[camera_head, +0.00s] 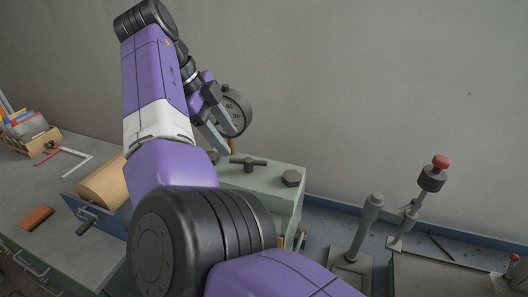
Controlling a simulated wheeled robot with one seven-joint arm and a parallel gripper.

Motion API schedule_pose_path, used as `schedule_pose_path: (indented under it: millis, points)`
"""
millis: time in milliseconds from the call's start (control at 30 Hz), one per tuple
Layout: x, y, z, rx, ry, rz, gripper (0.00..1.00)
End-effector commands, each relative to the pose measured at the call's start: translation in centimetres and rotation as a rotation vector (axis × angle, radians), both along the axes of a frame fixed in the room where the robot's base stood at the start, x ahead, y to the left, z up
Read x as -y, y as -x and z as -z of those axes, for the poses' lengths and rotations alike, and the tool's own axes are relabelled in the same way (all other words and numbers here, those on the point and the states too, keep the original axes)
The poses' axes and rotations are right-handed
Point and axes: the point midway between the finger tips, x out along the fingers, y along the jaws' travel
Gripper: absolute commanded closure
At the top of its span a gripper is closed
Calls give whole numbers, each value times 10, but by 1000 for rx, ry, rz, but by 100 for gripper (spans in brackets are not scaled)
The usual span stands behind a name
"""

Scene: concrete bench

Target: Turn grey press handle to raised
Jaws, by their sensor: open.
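I cannot tell for sure which part is the grey press handle. A dark grey T-shaped handle (248,162) sits on top of a pale green box (262,183). A grey upright post (364,228) stands on a flat plate at the right. My gripper (228,143) is open, with its grey fingers pointing down above the green box. My purple arm hides much of the middle of the bench.
A red-topped stand (434,177) rises at the far right. A tan roller (103,184), a red-brown block (36,218) and a wooden holder (34,143) are at the left. The space above the right side is free.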

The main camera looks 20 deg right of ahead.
Motion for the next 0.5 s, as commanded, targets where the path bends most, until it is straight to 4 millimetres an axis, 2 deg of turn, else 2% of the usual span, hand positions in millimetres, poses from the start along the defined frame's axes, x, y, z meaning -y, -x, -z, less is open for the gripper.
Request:
schedule_pose_path:
  millis: [500]
  points:
    - [28, 0, 58, -2, 0, 0, 55]
